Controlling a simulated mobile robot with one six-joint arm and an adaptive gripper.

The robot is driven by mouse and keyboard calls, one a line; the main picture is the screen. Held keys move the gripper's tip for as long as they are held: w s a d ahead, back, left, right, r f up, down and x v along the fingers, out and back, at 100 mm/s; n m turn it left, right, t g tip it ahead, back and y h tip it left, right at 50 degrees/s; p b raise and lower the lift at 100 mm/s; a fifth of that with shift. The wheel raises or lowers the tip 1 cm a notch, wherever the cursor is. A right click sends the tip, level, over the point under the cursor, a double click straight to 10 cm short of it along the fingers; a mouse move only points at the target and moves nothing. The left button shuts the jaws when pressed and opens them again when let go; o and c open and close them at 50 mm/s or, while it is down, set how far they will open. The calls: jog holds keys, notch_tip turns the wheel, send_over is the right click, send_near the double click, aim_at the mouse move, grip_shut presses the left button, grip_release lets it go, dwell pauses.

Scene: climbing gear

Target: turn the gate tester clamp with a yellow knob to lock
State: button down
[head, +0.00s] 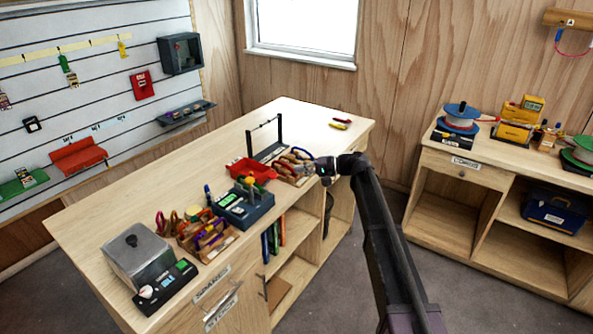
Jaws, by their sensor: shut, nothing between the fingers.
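The gate tester (254,210) looks like a dark blue-grey box near the front edge of the workbench. It has a small greenish panel on its left part. A small yellow knob (249,181) stands at its top rear; its turn position is too small to read. My gripper (312,167) is shut and empty, to the right of the tester and apart from it. It is over or beside a wooden rack with looped gear (291,173); whether it touches the rack I cannot tell.
A red tray (238,167) sits just behind the tester. A rack of colourful carabiners (204,237) and a grey metal box (138,262) stand to its left. A black upright frame (280,131) stands behind. The bench's far right has pliers (340,124) and free room.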

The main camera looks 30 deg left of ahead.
aim_at(251, 186)
jog(key=shift+s, duration=0.15)
jog(key=s+d+m+t+b, duration=0.1)
jog(key=s+m+t, duration=0.4)
jog(key=s+t, duration=0.2)
jog(key=shift+s+d+f+t+y+b, duration=0.3)
jog(key=shift+t+y+b, duration=0.1)
jog(key=shift+t, duration=0.6)
jog(key=shift+w+a, duration=0.1)
jog(key=b+x, duration=0.1)
jog(key=x, duration=0.9)
jog(key=shift+s+a+f+b, duration=0.2)
jog(key=shift+s+a, duration=0.1)
jog(key=shift+a, duration=0.15)
jog(key=shift+s+a+f+b, duration=0.1)
jog(key=shift+s+a+b, duration=0.1)
jog(key=shift+s+a, duration=0.15)
jog(key=shift+s+a+f, duration=0.1)
jog(key=shift+s+a, duration=0.3)
jog(key=shift+a, duration=0.4)
